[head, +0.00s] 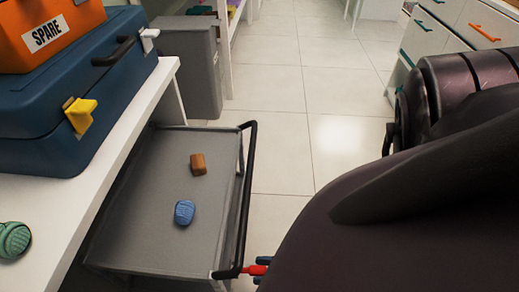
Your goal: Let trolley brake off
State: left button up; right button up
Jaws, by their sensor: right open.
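The grey trolley (140,225) stands at lower left, partly under the white worktop, with a black push handle (247,190) along its right side. A small red lever (251,270), which looks like the brake, sticks out at the handle's lower end. My right gripper (261,270) is open, with one blue fingertip above and one below the red lever. Whether they touch it cannot be told. The rest of this gripper is hidden behind my dark right arm. My left gripper is out of view.
A brown block (198,164) and a blue ribbed object (184,212) lie on the trolley. The white worktop (60,225) holds a blue toolbox (75,110), an orange SPARE box (50,25) and a green object (14,240). A grey bin (190,70) stands behind. Tiled floor (280,130) is clear.

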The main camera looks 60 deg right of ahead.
jog(key=shift+w+a, duration=0.15)
jog(key=shift+w, duration=0.2)
jog(key=shift+c, duration=0.2)
grip_shut()
